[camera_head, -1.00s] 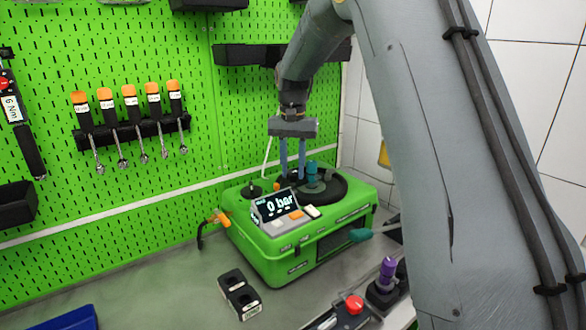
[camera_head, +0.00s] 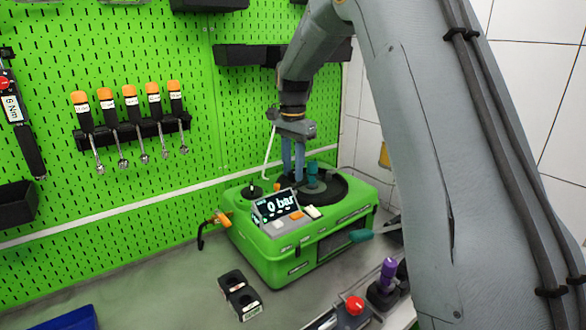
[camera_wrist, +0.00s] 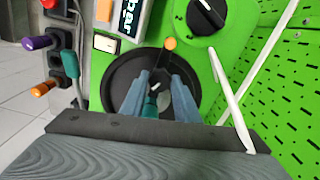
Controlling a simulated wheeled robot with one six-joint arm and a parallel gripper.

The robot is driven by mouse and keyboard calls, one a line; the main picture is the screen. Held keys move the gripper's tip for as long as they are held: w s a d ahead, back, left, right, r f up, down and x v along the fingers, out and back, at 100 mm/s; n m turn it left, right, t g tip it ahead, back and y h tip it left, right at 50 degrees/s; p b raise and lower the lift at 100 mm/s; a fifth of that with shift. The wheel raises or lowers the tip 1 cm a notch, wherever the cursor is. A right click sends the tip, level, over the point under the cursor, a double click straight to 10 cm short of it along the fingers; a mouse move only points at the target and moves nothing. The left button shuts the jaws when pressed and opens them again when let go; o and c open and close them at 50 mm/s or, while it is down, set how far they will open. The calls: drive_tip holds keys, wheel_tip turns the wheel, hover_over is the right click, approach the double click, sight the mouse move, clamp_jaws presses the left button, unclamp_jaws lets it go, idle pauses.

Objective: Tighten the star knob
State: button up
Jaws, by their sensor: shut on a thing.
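My gripper (camera_head: 293,178) is on top of the green pump testbench case (camera_head: 285,262), fingers pointing down. In the wrist view, its blue fingers (camera_wrist: 160,84) are shut on a small dark part that appears to be the star knob (camera_wrist: 160,75). The knob's shape is mostly hidden between the fingertips. It sits over the round black recess (camera_wrist: 123,78) in the case top. A teal fitting (camera_wrist: 150,106) stands close by, partly behind the fingers, and also shows in the head view (camera_head: 312,173). The display (camera_head: 275,206) reads 0 bar.
An orange-tipped part (camera_wrist: 170,43) lies just beyond the fingertips. A black rotary knob (camera_wrist: 206,15) is on the case near the green pegboard (camera_head: 110,60). A white bent rod (camera_wrist: 230,97) runs close to my gripper. A black block (camera_head: 240,293) lies on the bench.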

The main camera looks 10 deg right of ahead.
sight(293, 173)
drive_tip(key=shift+r, duration=0.1)
drive_tip(key=o, duration=1)
drive_tip(key=shift+o, duration=0.2)
wheel_tip(293, 173, up, 8)
drive_tip(key=b, duration=0.3)
drive_tip(key=shift+f, duration=0.2)
drive_tip(key=shift+s+a, duration=0.1)
